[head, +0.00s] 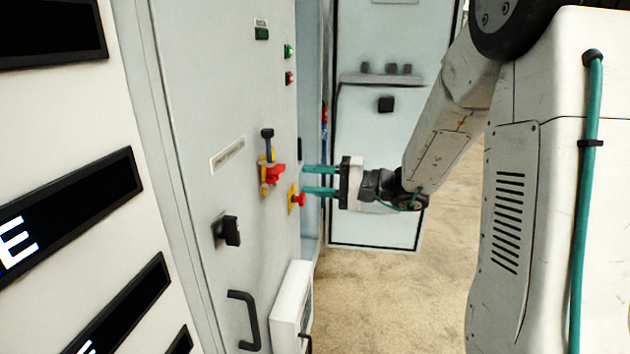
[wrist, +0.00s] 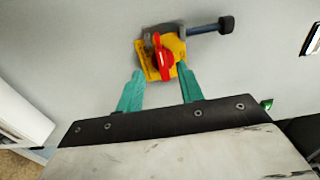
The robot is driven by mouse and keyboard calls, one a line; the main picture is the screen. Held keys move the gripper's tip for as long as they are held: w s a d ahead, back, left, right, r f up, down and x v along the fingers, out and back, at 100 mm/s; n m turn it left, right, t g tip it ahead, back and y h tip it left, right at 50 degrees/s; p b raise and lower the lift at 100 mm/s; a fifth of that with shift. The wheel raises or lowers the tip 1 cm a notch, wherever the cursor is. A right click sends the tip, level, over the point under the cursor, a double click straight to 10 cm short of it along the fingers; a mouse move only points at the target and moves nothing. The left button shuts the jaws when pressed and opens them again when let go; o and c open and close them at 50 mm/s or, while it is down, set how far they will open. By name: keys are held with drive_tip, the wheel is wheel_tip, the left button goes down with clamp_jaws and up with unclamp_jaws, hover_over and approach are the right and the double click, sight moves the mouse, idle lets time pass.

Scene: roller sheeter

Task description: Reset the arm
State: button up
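My gripper (head: 320,180) reaches left from my arm toward the grey cabinet door, its two teal fingers apart with nothing between them. In the wrist view, my gripper (wrist: 158,90) shows its fingers spread, with the red rotary handle (wrist: 163,57) on its yellow plate (wrist: 177,45) just beyond the fingertips. A dark lever with a black knob (wrist: 226,24) sticks out from that plate. In the head view, the red handle (head: 274,175) sits on the door left of the fingers. A red push button (head: 299,199) on a yellow plate is close below the fingertips. Contact cannot be told.
The grey cabinet door (head: 205,90) carries a black latch (head: 228,231), a black pull handle (head: 243,320) and small green and red buttons (head: 288,64). A white box (head: 291,306) juts out low on it. Another cabinet (head: 375,150) stands behind. Bare floor (head: 390,300) lies below my arm.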

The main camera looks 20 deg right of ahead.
idle(0.3)
drive_tip(key=s+a+f+n+g+h, duration=0.1)
drive_tip(key=s+a+f+g+h, duration=0.15)
drive_tip(key=s+g, duration=0.45)
drive_tip(key=s+a+f+n+g+h, duration=0.15)
drive_tip(key=s+a+g, duration=0.25)
drive_tip(key=s, duration=0.6)
drive_tip(key=s+d+r+n+t+h, duration=0.1)
drive_tip(key=s+d+r+n+h, duration=0.1)
drive_tip(key=s+h, duration=0.3)
drive_tip(key=s+d+r+n+h, duration=0.2)
drive_tip(key=s+h, duration=0.3)
drive_tip(key=s, duration=0.4)
drive_tip(key=shift+s+d+t+h, duration=0.3)
drive_tip(key=shift+d+t, duration=0.1)
drive_tip(key=shift+n, duration=0.25)
